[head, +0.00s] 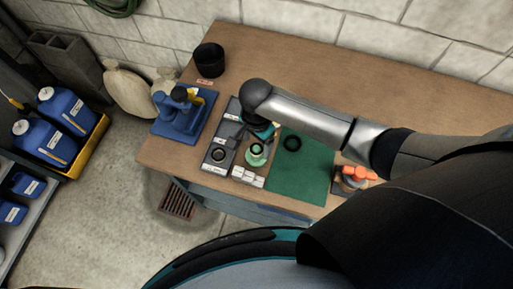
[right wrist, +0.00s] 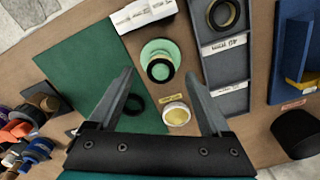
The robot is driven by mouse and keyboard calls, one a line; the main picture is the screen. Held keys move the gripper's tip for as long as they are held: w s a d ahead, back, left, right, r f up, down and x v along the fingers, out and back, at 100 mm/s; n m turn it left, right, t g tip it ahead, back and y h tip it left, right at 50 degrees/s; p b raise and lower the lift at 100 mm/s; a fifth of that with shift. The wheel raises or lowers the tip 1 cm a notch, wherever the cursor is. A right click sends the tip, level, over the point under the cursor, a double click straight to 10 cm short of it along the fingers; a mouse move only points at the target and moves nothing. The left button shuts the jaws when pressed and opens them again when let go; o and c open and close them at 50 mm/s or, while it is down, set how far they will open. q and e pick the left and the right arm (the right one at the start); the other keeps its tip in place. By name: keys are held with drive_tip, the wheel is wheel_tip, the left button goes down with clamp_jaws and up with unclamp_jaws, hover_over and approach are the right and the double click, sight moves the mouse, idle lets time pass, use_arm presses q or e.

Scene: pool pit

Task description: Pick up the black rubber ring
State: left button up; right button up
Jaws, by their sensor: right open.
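Three dark rings are in view. A second black ring (head: 257,145) sits on a round green part, also seen in the right wrist view (right wrist: 160,80). A third ring (head: 218,161) lies in the grey tray (head: 214,167). My right gripper (head: 238,134) is open and empty above the bench by the tray; its spread fingers show in the right wrist view (right wrist: 159,73). My left gripper is out of view.
A blue pump-like device (head: 170,121) and a black cup (head: 209,60) stand left of the tray. Orange-topped items (head: 358,174) sit right of the mat. A cream disc (right wrist: 177,113) lies near the green part.

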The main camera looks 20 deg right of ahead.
drive_tip(key=shift+f, duration=0.9)
clamp_jaws()
